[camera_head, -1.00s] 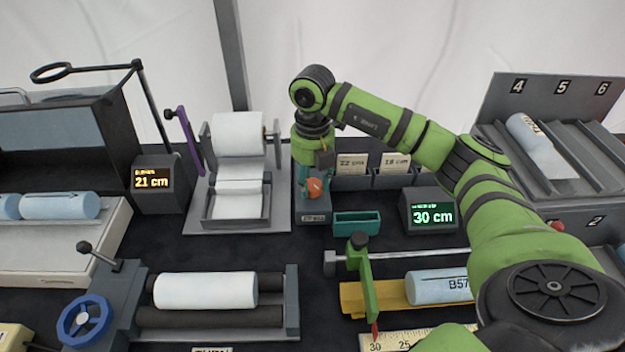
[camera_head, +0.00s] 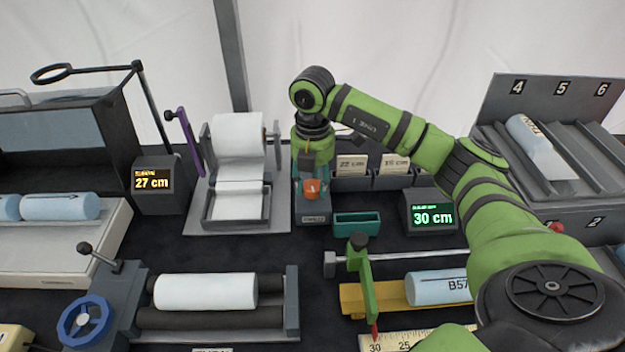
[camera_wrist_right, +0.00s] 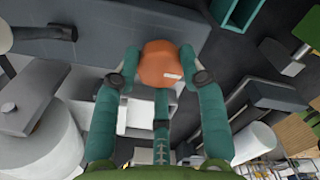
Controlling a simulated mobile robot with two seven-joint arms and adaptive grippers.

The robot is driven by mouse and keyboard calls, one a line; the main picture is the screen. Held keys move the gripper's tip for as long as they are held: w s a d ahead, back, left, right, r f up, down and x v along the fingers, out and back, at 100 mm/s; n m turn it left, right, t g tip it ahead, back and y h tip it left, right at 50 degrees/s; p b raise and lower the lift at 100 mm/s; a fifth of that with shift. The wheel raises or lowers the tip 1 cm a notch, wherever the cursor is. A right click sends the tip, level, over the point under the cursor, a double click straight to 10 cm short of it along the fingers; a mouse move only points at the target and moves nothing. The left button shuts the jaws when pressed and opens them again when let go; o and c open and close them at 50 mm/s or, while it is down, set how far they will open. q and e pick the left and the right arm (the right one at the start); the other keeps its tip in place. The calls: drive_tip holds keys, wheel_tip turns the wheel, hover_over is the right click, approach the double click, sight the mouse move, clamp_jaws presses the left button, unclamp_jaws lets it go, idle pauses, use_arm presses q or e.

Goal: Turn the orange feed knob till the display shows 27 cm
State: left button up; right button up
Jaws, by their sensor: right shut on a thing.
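The orange feed knob (camera_head: 312,188) sits on a small grey box (camera_head: 313,207) at the middle back of the table. My right gripper (camera_head: 311,178) reaches down on it from above. In the right wrist view, the teal fingers of the gripper (camera_wrist_right: 158,66) close on both sides of the orange knob (camera_wrist_right: 160,60), with a white mark on its face. The amber display (camera_head: 155,178) at left reads 27 cm. A second display (camera_head: 430,210), green, reads 30 cm. My left gripper is not in view.
A paper roll (camera_head: 239,132) on its feeder stands left of the knob. A teal tray (camera_head: 357,222) lies in front right of it, and card holders (camera_head: 352,165) stand behind right. Dark table shows between the feeder and the rollers in front.

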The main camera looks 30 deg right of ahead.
sight(312, 185)
drive_tip(key=shift+s+f, duration=0.1)
drive_tip(key=shift+f, duration=0.1)
drive_tip(key=o, duration=1.2)
drive_tip(key=shift+c, duration=0.2)
drive_tip(key=shift+r, duration=0.15)
wheel_tip(312, 185, up, 12)
